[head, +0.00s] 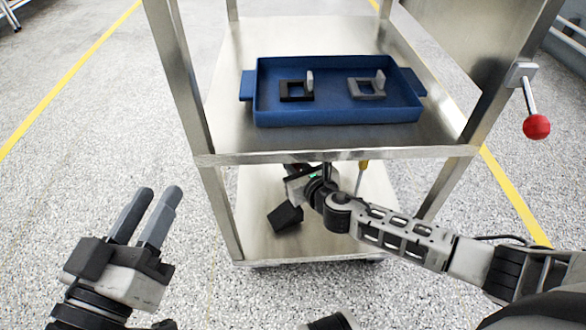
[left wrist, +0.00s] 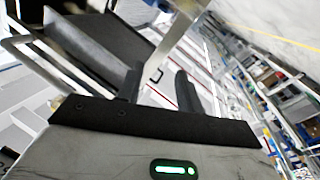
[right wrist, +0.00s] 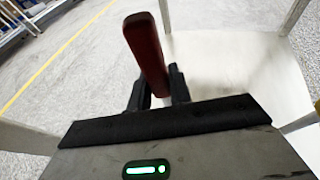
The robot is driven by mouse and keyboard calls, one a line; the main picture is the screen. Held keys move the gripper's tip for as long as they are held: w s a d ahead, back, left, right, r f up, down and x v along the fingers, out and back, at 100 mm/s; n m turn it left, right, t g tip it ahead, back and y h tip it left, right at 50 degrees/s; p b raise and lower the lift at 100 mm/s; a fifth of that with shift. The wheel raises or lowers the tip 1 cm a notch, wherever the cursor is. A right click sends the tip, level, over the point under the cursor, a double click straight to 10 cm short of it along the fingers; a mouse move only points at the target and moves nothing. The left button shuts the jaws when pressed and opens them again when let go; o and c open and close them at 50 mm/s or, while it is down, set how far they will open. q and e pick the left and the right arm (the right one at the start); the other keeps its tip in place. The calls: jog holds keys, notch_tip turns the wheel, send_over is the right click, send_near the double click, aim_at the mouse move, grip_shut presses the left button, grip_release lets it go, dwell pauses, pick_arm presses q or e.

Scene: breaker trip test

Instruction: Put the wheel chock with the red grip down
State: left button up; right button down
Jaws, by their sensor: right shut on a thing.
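The red grip (right wrist: 146,50) of the wheel chock stands between the fingers of my right gripper (right wrist: 158,92) in the right wrist view. That gripper is shut on it. In the head view my right arm reaches in over the cart's lower shelf (head: 330,238). A dark angular block (head: 285,217), which looks like the chock's body, shows beside the right hand there. I cannot tell whether it touches the shelf. The grip is not clear in the head view. My left gripper (head: 146,215) is open and empty, left of the cart; its fingers also show in the left wrist view (left wrist: 160,88).
A blue tray (head: 340,112) on the upper shelf holds a black part (head: 295,92) and a grey part (head: 365,90). The upper shelf's front edge (head: 340,154) and the posts close around my right arm. A yellow handle (head: 362,166) shows near it. A red-knobbed lever (head: 536,126) is at right.

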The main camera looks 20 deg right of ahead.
jog(key=shift+f+b, duration=0.35)
jog(key=shift+b, duration=0.15)
pick_arm(q)
jog(key=shift+w+a+r+m+t+h, duration=0.1)
jog(key=shift+w+r+m+t+h, duration=0.2)
jog(key=shift+r+m, duration=0.3)
jog(key=shift+w+a+r+m+t+h, duration=0.1)
jog(key=shift+r+m+t+h, duration=0.1)
jog(key=shift+r+m+t, duration=0.4)
jog(key=shift+r, duration=0.15)
pick_arm(e)
jog(key=shift+f, duration=0.2)
jog(key=c, duration=1.6)
grip_release()
jog(key=shift+s+f, duration=0.15)
jog(key=shift+f, duration=0.1)
jog(key=shift+c, duration=0.2)
jog(key=o, duration=0.4)
jog(key=shift+c, duration=0.2)
pick_arm(q)
jog(key=shift+r, duration=0.2)
pick_arm(e)
jog(key=shift+r, duration=0.1)
